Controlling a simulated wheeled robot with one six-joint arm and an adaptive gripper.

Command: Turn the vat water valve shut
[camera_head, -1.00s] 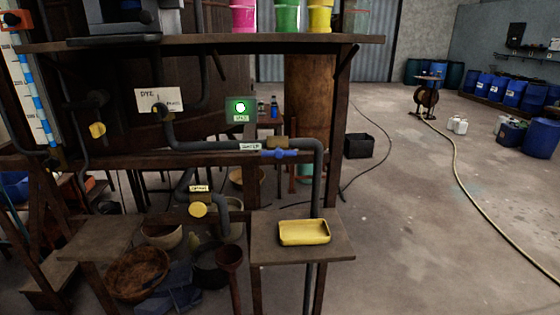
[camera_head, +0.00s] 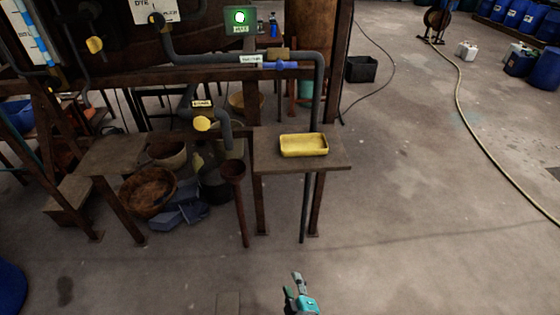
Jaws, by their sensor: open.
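The water valve (camera_head: 279,66) has a blue handle and sits on the dark horizontal pipe, just right of a white label (camera_head: 251,59) that is blurred now. The handle appears to lie along the pipe. My gripper (camera_head: 297,286) shows at the bottom of the view, with teal and dark parts. It is open and empty, low in the picture and well apart from the valve. Another valve with a yellow handle (camera_head: 202,124) is on a lower pipe, under a small label.
Bowls and a basket (camera_head: 146,192) crowd the floor at left. The floor in front and at right is mostly clear.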

